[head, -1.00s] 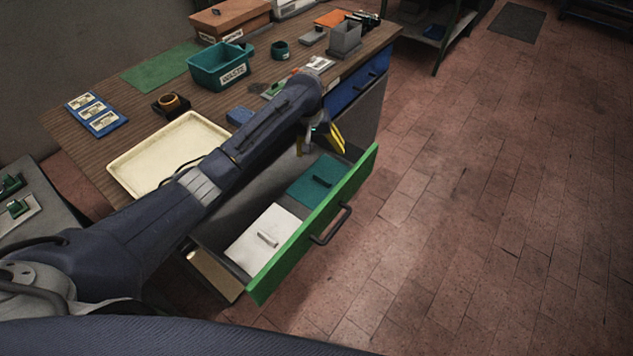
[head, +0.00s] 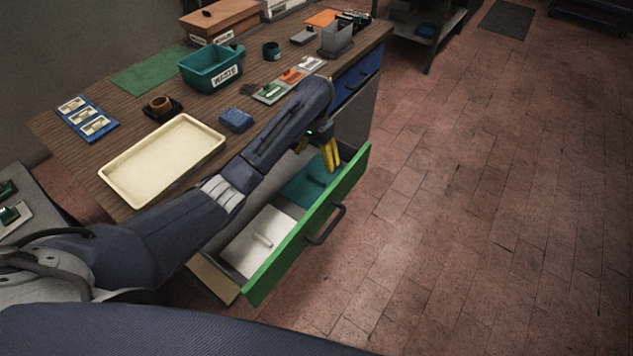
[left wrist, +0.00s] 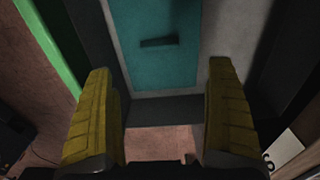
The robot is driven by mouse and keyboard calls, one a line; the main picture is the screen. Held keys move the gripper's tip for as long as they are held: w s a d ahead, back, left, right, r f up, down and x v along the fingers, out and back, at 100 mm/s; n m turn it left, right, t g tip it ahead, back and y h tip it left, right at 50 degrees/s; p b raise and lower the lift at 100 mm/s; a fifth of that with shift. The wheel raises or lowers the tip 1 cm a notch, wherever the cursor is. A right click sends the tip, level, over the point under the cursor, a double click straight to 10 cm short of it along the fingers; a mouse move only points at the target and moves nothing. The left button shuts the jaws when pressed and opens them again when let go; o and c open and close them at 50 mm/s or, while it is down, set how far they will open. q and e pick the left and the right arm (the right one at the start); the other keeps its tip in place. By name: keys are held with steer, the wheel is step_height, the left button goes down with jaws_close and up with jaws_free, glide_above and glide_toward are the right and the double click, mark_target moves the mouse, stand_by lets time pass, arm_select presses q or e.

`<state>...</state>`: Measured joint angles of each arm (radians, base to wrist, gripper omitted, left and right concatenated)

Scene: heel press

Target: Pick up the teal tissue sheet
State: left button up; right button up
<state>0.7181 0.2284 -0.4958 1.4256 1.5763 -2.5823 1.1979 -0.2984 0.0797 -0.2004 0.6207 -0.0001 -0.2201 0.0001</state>
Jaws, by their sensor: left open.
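The teal tissue sheet (head: 303,187) lies in the far part of the open green-fronted drawer (head: 318,222), with a dark raised strip on it. In the left wrist view the teal sheet (left wrist: 151,62) lies flat beyond my fingertips. My left gripper (head: 330,155) is over the far end of the drawer, fingers pointing down, beside the sheet rather than on it. In the left wrist view its yellow fingers (left wrist: 160,85) stand wide apart with nothing between them. My right gripper is not in view.
A white sheet (head: 258,242) lies in the near part of the drawer. The workbench carries a cream tray (head: 163,160), a blue block (head: 236,120) and a teal waste bin (head: 211,68). The drawer's green front borders free floor (head: 470,220).

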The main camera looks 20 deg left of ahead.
mark_target(316, 178)
arm_select(q)
steer(key=shift+f, duration=5.45)
steer(key=c, duration=1.1)
steer(key=shift+c, duration=0.2)
